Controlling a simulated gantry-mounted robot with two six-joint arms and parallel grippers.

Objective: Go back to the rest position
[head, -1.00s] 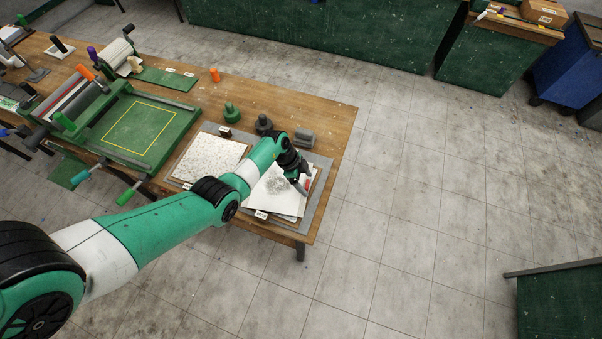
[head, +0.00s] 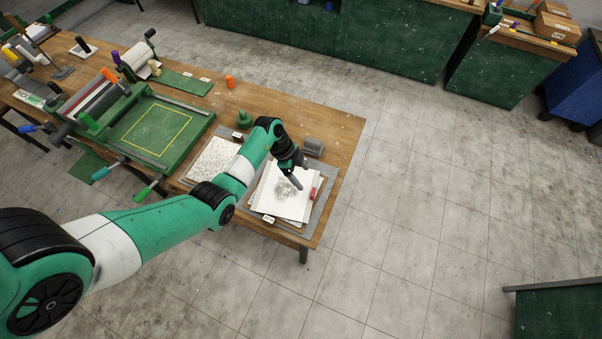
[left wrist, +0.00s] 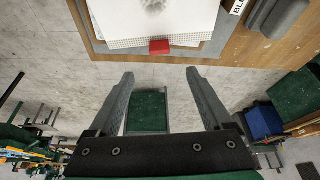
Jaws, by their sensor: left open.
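My left gripper (head: 296,178) is above the white sheets at the right end of the wooden table. In the left wrist view its two fingers (left wrist: 158,75) are spread apart with nothing between them. The white sheet (head: 274,203) carries a grey speckled patch and lies on a board. A small red thing (head: 313,192) lies at the sheet's right edge; it also shows in the left wrist view (left wrist: 159,47), clear of the fingers. My right gripper is not in view.
A green press bed (head: 158,130) with a yellow outline stands to the left on the wooden table (head: 342,130). A speckled sheet (head: 212,160), a green knob-shaped weight (head: 244,119) and a grey block (head: 313,146) lie near my arm. The tiled floor to the right is open.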

